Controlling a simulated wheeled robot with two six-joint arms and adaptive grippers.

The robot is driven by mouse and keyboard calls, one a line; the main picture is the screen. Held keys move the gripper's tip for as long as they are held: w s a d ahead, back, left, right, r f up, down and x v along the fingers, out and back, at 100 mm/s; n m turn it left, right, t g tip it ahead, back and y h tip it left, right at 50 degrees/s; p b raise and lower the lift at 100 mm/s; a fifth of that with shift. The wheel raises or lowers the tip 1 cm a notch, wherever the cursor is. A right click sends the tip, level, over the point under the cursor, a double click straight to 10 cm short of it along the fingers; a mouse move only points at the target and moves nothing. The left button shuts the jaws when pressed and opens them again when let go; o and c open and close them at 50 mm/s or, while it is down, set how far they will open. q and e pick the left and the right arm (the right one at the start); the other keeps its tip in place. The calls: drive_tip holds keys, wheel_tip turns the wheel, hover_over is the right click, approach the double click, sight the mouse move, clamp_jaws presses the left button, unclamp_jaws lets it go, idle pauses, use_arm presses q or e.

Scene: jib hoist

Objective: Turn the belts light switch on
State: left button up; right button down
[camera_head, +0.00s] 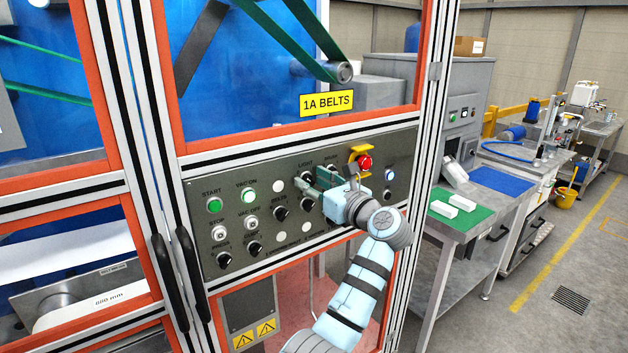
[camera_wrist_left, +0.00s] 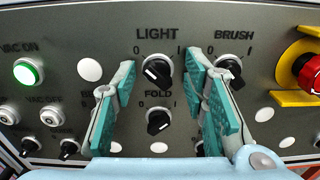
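The black rotary light switch (camera_wrist_left: 158,70) is on the grey control panel (camera_head: 235,188) under the word LIGHT, between marks 0 and 1. Its white pointer mark looks turned to the left, toward the 0 side. The switch also shows in the head view (camera_head: 306,176), partly behind my gripper. My left gripper (camera_head: 312,184) is at the panel. In the left wrist view the gripper (camera_wrist_left: 161,72) is open, with one teal finger on each side of the switch and gaps to it. I cannot tell how far the fingertips are from the panel. My right gripper is not in view.
Right of the light switch are the brush switch (camera_wrist_left: 230,72) and a red emergency stop (camera_head: 364,163) with a yellow guard. The fold switch (camera_wrist_left: 158,121) is just below. A lit green VAC ON button (camera_wrist_left: 28,72) is left. A workbench (camera_head: 460,215) stands to the right.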

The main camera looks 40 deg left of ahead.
use_arm(q)
drive_tip(key=shift+s, duration=0.1)
drive_tip(key=shift+c, duration=0.2)
drive_tip(key=c, duration=0.3)
clamp_jaws()
